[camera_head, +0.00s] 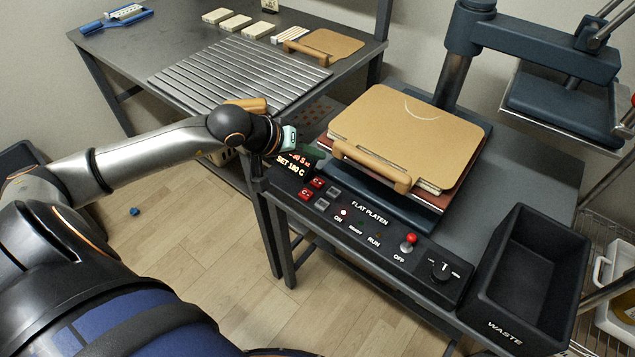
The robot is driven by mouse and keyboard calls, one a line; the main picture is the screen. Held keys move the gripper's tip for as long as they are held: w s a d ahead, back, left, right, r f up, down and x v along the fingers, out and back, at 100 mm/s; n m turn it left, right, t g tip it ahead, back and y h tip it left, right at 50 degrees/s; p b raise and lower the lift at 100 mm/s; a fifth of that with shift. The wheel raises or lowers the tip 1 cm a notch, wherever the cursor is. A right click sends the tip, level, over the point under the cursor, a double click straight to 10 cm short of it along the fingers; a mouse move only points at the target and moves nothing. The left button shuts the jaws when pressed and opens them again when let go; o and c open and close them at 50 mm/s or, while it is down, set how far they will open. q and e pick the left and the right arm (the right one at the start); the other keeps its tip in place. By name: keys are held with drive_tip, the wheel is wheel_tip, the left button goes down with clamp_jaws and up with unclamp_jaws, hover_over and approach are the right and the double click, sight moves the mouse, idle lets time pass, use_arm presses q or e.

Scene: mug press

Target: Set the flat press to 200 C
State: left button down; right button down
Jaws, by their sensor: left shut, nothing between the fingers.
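The flat press (420,215) stands on the dark bench at the right, with a tan board with a handle on its platen. Its control panel is labelled FLAT PLATEN. The display (291,169) at the panel's left end shows red text above "SET" and a value that looks like 180 C; the red line is partly hidden by my gripper. My left gripper (312,156) is shut and empty just above and behind the display, apart from the buttons as far as I can see. My right gripper is out of view.
A red-topped lever (408,242) and a black knob (440,270) are farther right on the panel. A black WASTE bin (521,270) stands at the bench's right end. A table with a slatted rack (240,75) is at the back left.

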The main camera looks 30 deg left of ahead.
use_arm(q)
drive_tip(key=b, duration=0.2)
hover_over(317, 183)
drive_tip(key=f, duration=0.2)
drive_tip(key=s+f, duration=0.1)
drive_tip(key=f, duration=0.1)
drive_tip(key=shift+a+f, duration=0.15)
drive_tip(key=shift+f, duration=0.15)
drive_tip(key=shift+f+b, duration=0.65)
drive_tip(key=shift+b, duration=0.2)
drive_tip(key=shift+f, duration=0.1)
idle(0.6)
drive_tip(key=shift+f+b, duration=0.35)
drive_tip(key=shift+b, duration=0.45)
